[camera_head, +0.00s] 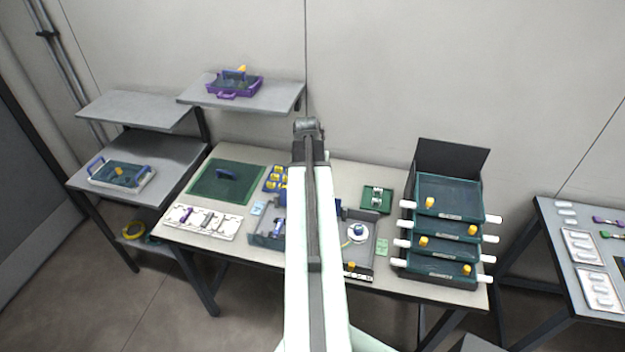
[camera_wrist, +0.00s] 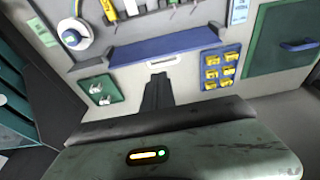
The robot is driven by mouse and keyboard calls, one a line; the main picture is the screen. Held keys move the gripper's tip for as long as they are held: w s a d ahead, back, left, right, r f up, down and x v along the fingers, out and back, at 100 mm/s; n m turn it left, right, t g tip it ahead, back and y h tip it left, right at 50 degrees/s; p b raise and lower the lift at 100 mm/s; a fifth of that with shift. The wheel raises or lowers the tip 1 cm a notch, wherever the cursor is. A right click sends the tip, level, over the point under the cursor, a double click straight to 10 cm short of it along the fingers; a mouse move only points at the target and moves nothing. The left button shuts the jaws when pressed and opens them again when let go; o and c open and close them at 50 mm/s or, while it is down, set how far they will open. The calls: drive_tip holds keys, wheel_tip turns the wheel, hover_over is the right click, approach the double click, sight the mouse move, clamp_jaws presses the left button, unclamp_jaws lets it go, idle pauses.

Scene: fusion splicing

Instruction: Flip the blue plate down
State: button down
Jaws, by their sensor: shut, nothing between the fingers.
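The blue plate (camera_wrist: 165,46) is a long, flat blue strip across the upper middle of the wrist view, along the edge of the grey splicing station. I cannot tell its tilt from this angle. My gripper (camera_wrist: 158,76) is shut and empty. Its dark fingers point toward the middle of the plate, near a small white label beside the plate's edge. I see a gap in the picture between fingertips and plate, but contact is hard to judge.
In the wrist view a yellow-block tray (camera_wrist: 219,68) and green mat (camera_wrist: 285,40) lie right; a small green tray (camera_wrist: 97,90) and white spool (camera_wrist: 75,34) lie left. In the head view stacked dark trays (camera_head: 447,194) stand right and a shelf (camera_head: 285,94) hangs behind.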

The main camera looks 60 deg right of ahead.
drive_tip(key=b+x, duration=0.5)
drive_tip(key=x, duration=0.2)
drive_tip(key=shift+b, duration=0.3)
